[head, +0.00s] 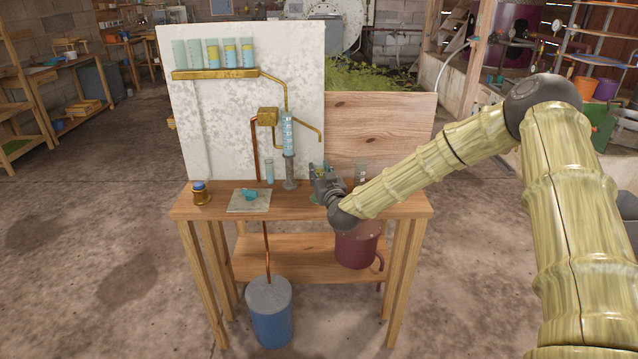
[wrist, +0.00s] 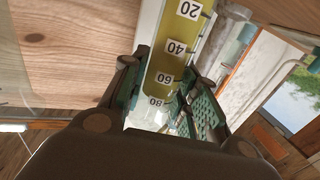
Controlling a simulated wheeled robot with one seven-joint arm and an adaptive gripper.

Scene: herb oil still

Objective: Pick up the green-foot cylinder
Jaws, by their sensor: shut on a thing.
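The green-foot cylinder is a clear measuring tube with yellow-green liquid and white number labels, and it fills the middle of the wrist view (wrist: 176,55). My gripper (wrist: 165,100) is shut around it, with one green-padded finger on each side. In the head view my gripper (head: 322,180) is over the right half of the wooden table and hides most of the cylinder. A bit of its green foot (head: 313,198) shows below the gripper, at the tabletop. I cannot tell whether the foot touches the table.
Brass pipes and a white panel (head: 220,110) stand behind.

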